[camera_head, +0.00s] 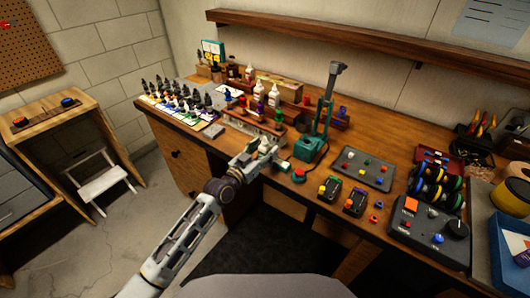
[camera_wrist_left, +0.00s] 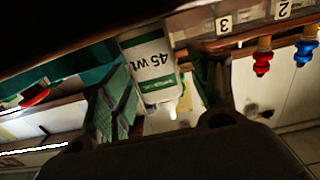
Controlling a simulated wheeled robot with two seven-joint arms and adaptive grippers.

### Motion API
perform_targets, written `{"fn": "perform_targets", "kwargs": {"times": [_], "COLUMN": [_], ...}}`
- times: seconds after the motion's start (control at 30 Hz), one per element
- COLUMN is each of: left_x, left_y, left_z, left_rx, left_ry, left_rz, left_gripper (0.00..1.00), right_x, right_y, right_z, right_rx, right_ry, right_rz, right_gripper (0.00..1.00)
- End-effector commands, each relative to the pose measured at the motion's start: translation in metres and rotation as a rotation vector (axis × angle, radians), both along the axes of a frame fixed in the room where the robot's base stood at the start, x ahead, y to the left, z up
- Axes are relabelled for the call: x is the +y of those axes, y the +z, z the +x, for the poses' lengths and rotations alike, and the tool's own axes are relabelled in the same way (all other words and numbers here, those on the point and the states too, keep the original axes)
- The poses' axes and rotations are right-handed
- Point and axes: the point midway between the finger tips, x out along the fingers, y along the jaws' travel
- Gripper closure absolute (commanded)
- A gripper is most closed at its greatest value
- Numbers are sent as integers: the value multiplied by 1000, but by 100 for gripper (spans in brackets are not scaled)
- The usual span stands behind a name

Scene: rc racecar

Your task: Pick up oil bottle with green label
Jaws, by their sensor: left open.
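The oil bottle with a green label (camera_wrist_left: 150,62) is white and reads "45 wt"; in the left wrist view it appears upside down, with its pale nozzle lower in the picture. My left gripper (camera_wrist_left: 160,98) is open, with one finger on each side of the bottle; a clear closing contact does not show. In the head view my left gripper (camera_head: 265,155) is at the front edge of the workbench, beside the bottle rack. A small white bottle top (camera_head: 265,145) shows between its fingers; its label is hidden there. My right gripper is not in view.
The wooden rack (camera_head: 240,122) holds several bottles and colored pieces. A green stand (camera_head: 315,135) rises just right of my gripper. Red (camera_wrist_left: 262,58) and blue (camera_wrist_left: 304,48) pieces sit near numbered labels. A tray of colored buttons (camera_head: 362,168) lies to the right.

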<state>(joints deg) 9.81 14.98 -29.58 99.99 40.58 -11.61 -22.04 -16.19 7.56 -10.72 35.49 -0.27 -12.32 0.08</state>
Motion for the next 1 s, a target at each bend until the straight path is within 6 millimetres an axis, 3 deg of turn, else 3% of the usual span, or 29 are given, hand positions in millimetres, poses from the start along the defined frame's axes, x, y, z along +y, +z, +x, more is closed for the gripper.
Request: {"fn": "perform_targets", "kwargs": {"times": [0.63, 1.0], "left_x": [-5, -5], "left_y": [0, 0], "left_z": [7, 7], "left_rx": [1, 1], "left_ry": [0, 0], "left_rz": [1, 1], "left_gripper": [39, 87], "right_x": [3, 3], "right_y": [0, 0], "right_z": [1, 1], "right_rx": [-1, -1], "right_ry": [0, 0], "right_rz": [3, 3], "right_gripper": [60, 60]}}
